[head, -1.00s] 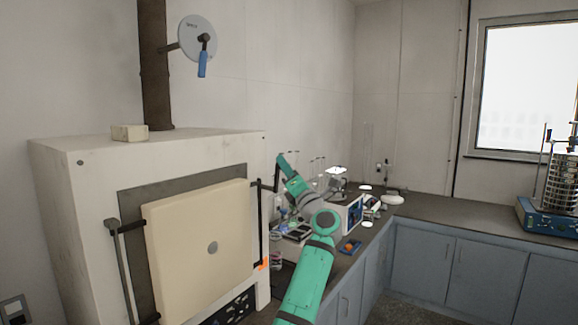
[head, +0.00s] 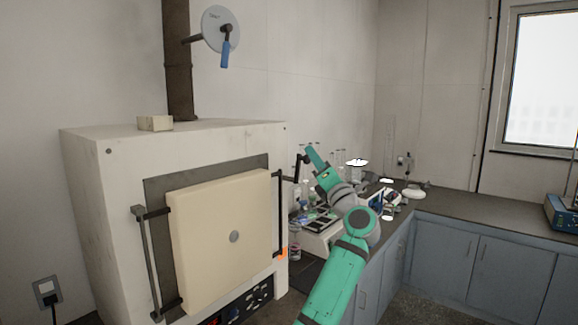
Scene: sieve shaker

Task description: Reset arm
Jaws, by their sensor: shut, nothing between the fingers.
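My arm, teal with grey joints, rises from the bottom of the head view and bends up and left in front of the bench. My gripper (head: 297,175) is a small dark shape at its far end, pointing down just right of the furnace. It is shut and empty. The fingertips are too small to see clearly. The sieve shaker's blue base (head: 562,212) shows only in part at the right edge of the view, on the far bench.
A large white furnace (head: 100,200) with a cream door (head: 215,270) stands close on the left; its dark handle bar (head: 280,215) is near my gripper. Glassware and instruments crowd the bench behind my arm. The dark worktop (head: 470,208) to the right is mostly clear.

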